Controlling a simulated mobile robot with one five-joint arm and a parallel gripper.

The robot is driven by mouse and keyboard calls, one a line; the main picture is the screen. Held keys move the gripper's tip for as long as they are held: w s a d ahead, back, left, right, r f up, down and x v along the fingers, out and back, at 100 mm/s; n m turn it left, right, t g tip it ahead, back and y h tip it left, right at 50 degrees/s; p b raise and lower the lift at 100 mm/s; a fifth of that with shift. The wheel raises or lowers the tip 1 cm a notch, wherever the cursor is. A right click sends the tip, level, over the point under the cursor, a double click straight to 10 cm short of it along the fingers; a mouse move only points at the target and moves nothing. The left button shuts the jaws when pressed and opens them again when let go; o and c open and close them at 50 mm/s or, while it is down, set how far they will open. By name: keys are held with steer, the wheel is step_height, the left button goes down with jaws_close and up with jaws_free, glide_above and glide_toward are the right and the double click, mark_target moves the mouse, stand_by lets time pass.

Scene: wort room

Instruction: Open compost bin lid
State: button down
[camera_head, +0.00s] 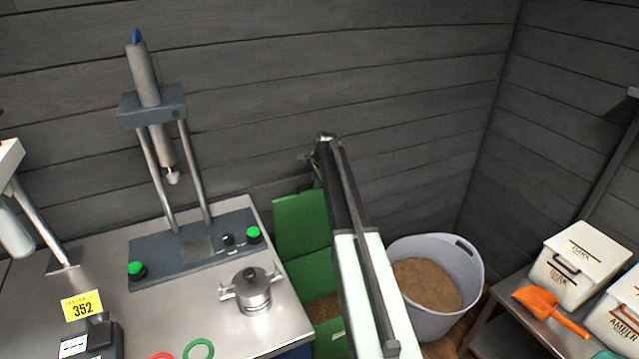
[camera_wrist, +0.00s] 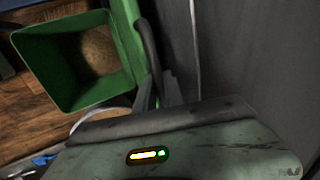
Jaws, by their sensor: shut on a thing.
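The green compost bin (camera_head: 331,338) stands between the steel table and the grey tub, with brown contents (camera_head: 322,309) visible inside. Its green lid (camera_head: 299,224) stands raised, roughly upright near the back wall. In the wrist view the bin (camera_wrist: 48,88) shows its open square mouth, and the lid (camera_wrist: 127,45) is seen nearly edge-on beside the fingers. My gripper (camera_wrist: 152,75) is shut on the lid's edge; the exact contact is dark and partly hidden. In the head view my arm covers the right side of the bin and lid.
A steel table (camera_head: 225,325) on the left holds a press (camera_head: 190,240) and a small pot (camera_head: 252,290). A grey tub (camera_head: 440,322) of brown grain stands right of my arm. A right-hand bench holds white boxes (camera_head: 575,275) and an orange scoop (camera_head: 540,301). The wall is close behind.

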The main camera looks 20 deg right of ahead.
steer(key=shift+a, duration=0.35)
steer(key=c, duration=1.5)
jaws_free()
steer(key=shift+r, duration=0.1)
steer(key=shift+o, duration=0.2)
steer(key=shift+s+d, duration=0.1)
steer(key=shift+s, duration=0.05)
steer(key=shift+d+r, duration=0.1)
steer(key=p+v, duration=0.7)
steer(key=shift+s+r, duration=0.2)
steer(key=shift+r, duration=0.15)
